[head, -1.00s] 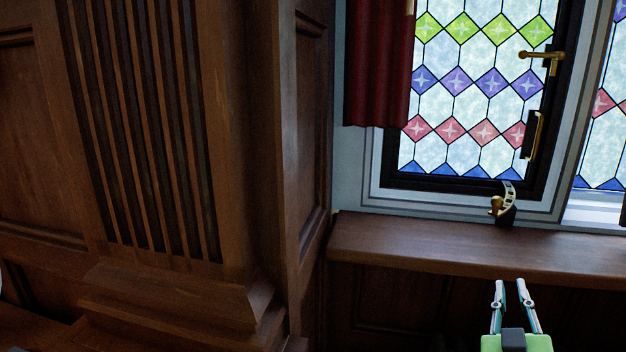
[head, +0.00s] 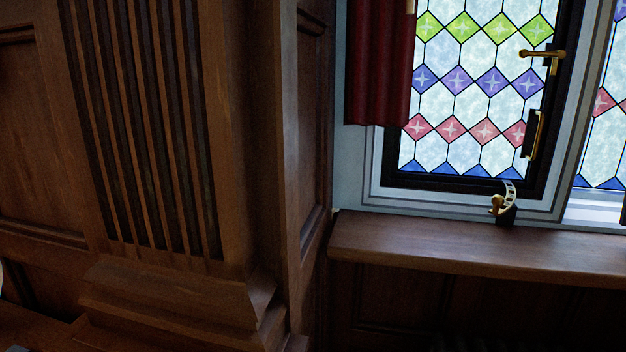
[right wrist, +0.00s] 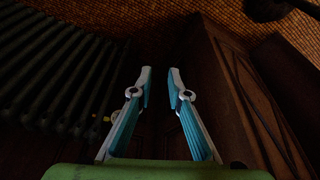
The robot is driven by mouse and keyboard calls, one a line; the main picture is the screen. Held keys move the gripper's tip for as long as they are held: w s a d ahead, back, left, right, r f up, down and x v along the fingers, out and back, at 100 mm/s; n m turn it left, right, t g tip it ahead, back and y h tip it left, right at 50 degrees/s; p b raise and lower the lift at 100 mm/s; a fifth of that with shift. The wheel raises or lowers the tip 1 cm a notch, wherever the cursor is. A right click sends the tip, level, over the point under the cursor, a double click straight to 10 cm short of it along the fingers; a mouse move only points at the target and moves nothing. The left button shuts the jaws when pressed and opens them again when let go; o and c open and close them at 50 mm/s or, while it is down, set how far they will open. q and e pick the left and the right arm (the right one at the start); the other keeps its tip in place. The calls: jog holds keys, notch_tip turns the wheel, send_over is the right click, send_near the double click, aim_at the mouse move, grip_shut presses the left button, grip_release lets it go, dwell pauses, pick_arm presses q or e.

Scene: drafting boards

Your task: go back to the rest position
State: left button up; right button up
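My right gripper (right wrist: 158,90) shows in the right wrist view with its two teal and grey fingers apart and nothing between them. It faces dark wood panelling. Neither gripper shows in the head view. My left gripper is in no view.
In the head view a wooden window sill (head: 480,250) runs below a stained-glass window (head: 470,105) with a brass handle (head: 541,54) and a red curtain (head: 376,70). A fluted wooden pillar (head: 145,130) stands left. A dark ribbed radiator (right wrist: 55,70) is at left in the right wrist view.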

jog(key=s+f+g+b, duration=0.1)
jog(key=s+f+b, duration=0.15)
jog(key=f, duration=2.15)
jog(key=s+d+f+g+b, duration=0.1)
jog(key=s+d+f, duration=0.2)
jog(key=s+f, duration=1.4)
jog(key=shift+s+d+f, duration=0.15)
jog(key=shift+s+f, duration=0.05)
jog(key=shift+f, duration=0.1)
